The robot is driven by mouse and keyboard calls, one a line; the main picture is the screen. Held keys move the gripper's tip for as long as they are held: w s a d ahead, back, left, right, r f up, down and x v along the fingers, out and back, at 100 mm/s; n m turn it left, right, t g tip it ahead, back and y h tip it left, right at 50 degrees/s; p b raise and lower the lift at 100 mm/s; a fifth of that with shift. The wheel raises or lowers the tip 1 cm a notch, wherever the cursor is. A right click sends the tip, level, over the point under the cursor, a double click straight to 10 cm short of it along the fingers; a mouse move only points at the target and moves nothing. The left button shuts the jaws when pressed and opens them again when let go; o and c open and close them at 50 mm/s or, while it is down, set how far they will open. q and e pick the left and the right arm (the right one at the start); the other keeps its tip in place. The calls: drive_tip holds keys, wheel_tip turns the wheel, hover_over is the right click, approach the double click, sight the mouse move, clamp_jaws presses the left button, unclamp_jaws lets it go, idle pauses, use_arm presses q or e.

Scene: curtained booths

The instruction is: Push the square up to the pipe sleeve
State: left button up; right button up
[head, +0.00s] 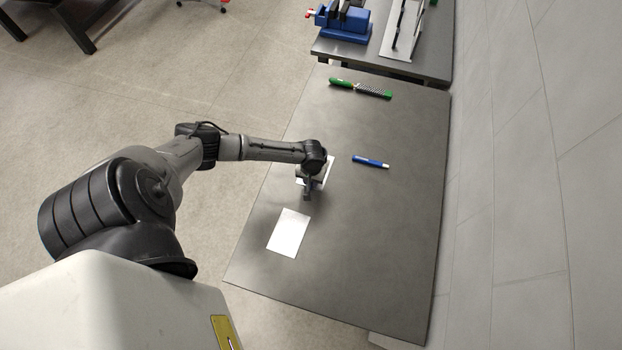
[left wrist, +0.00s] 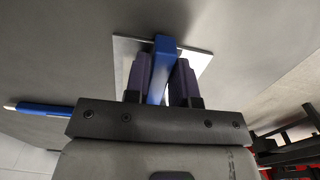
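My left gripper (head: 308,190) is low over the middle of the grey table, above a white plate (head: 328,170) that the arm partly hides. In the left wrist view, a blue bar (left wrist: 162,62) stands between the purple fingers, which close on both its sides. The same pale plate (left wrist: 128,55) lies behind it. Where the bar's far end rests is unclear. I cannot tell for certain which thing is the square or the pipe sleeve. A white rectangle (head: 289,233) lies flat nearer to me. My right gripper is in neither view.
A blue pen-like stick (head: 371,162) lies right of the gripper. A green-handled rasp-like tool (head: 360,88) lies at the table's far end. A second table beyond bears a blue vise (head: 345,22). The table's right side is clear, with a wall beyond its edge.

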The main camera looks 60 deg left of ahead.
use_arm(q)
drive_tip(key=o, duration=0.4)
drive_tip(key=shift+o, duration=0.2)
drive_tip(key=shift+r, duration=0.3)
wheel_tip(320, 180, up, 13)
drive_tip(key=shift+r, duration=0.15)
